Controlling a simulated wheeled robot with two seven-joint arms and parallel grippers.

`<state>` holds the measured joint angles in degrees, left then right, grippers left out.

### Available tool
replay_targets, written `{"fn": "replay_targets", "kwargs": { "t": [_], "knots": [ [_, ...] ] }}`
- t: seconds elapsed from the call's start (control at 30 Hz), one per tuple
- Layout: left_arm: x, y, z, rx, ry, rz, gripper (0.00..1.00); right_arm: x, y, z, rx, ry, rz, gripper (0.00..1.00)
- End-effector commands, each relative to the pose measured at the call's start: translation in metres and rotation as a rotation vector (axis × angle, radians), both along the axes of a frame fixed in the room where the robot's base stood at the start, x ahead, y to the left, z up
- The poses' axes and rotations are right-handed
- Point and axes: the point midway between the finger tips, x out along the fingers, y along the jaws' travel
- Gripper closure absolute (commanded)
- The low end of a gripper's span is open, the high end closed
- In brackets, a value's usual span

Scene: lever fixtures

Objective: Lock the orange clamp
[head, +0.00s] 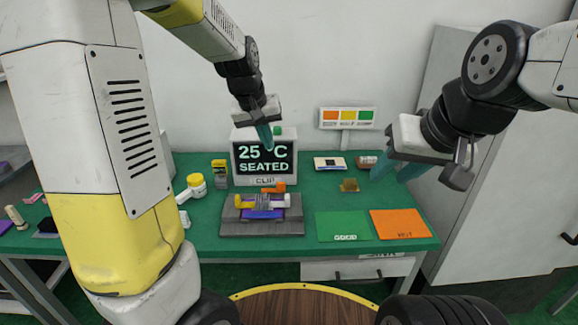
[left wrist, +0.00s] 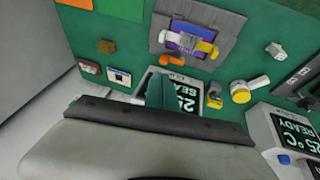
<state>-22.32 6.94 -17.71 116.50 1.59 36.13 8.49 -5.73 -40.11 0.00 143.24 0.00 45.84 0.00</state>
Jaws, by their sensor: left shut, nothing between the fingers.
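The orange clamp (head: 274,187) shows at the back edge of a grey fixture (head: 262,228), just in front of the CLIP label. In the left wrist view the orange clamp (left wrist: 171,59) lies beside the fixture plate. The fixture holds a purple block with a grey piece and a yellow-and-white bar (head: 262,202) across it. My left gripper (head: 267,146) is shut and empty, in the air above and behind the clamp, in front of the display. Its teal fingers (left wrist: 159,91) show in the left wrist view. My right gripper (head: 396,172) is open and empty above the bench's right side.
A display (head: 264,158) reads 25 °C SEATED behind the fixture. A yellow-capped white item (head: 194,184) and a small yellow box (head: 219,172) stand left. Green (head: 343,226) and orange (head: 400,223) mats lie right. A small brown piece (head: 349,185) lies behind them.

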Motion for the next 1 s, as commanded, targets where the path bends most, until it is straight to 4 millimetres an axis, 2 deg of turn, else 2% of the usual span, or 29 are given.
{"fn": "replay_targets", "kwargs": {
  "t": [0.03,0.1,0.3,0.43,0.67,1.0],
  "knots": [
    [0.019,-0.007,-0.019,0.026,0.018,0.005,1.0,0.0,0.0,0.0,0.0,0.0,0.0,0.64],
    [0.043,-0.013,-0.04,0.059,0.029,0.017,1.0,0.0,0.0,0.0,0.0,0.0,0.0,0.64],
    [0.091,-0.028,-0.092,0.153,0.036,0.032,1.0,0.0,0.0,0.0,0.0,0.0,0.0,0.64],
    [0.106,-0.033,-0.11,0.187,0.032,0.035,1.0,0.0,0.0,0.0,0.0,0.0,0.0,0.64],
    [0.115,-0.033,-0.129,0.199,0.033,0.037,1.0,0.0,0.0,0.0,0.0,0.0,0.0,0.64],
    [0.134,-0.031,-0.186,0.198,0.033,0.036,1.0,0.0,0.0,0.0,0.0,0.0,0.0,0.64]
  ]
}}
